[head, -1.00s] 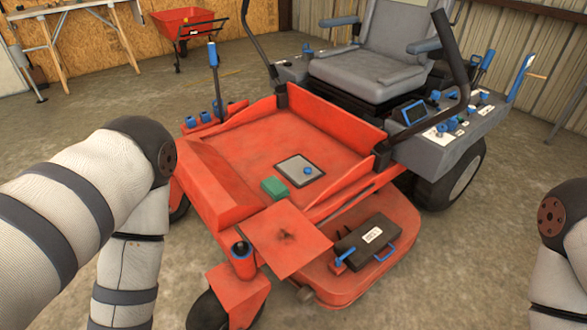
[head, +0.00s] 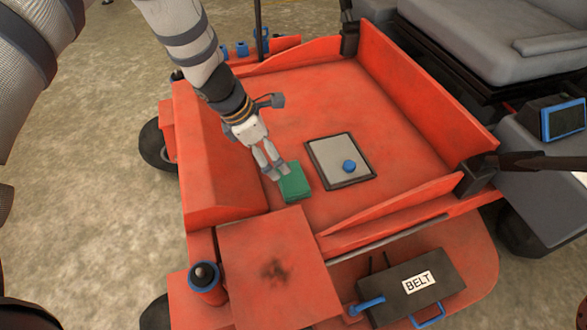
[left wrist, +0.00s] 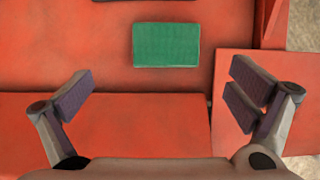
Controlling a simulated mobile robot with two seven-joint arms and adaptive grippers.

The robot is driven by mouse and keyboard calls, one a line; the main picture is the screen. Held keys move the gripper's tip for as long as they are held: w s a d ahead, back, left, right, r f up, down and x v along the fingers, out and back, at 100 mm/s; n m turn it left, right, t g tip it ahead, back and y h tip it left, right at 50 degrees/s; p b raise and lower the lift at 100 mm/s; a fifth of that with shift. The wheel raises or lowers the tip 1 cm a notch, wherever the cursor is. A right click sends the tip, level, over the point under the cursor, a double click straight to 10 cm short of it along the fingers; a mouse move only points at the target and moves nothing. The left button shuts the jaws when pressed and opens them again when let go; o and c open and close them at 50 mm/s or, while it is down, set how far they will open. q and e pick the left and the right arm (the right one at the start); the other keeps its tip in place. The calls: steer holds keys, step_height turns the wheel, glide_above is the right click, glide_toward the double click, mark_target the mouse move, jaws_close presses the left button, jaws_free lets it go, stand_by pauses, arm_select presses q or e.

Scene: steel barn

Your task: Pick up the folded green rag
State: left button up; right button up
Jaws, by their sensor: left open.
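The folded green rag (head: 296,187) lies flat on the red floor pan of the mower, beside the grey plate. It also shows in the left wrist view (left wrist: 166,45), ahead of the fingers and apart from them. My left gripper (head: 275,172) is just above the rag's left side in the head view. In the left wrist view its two fingers (left wrist: 158,95) are spread wide with nothing between them. My right gripper is not in view.
A dark-framed grey plate (head: 338,162) with a blue knob lies right of the rag. Red side walls (head: 425,95) rise around the pan. A raised red plate (head: 272,265) and a black box marked BELT (head: 412,285) are at the front.

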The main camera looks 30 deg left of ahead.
mark_target(290, 178)
arm_select(q)
steer(key=b+x, duration=0.1)
steer(key=x, duration=0.6)
steer(key=s+b+x, duration=0.1)
steer(key=x, duration=0.3)
steer(key=shift+d+f+b, duration=0.1)
steer(key=shift+d+b, duration=0.15)
steer(key=shift+b, duration=0.05)
steer(key=c, duration=0.9)
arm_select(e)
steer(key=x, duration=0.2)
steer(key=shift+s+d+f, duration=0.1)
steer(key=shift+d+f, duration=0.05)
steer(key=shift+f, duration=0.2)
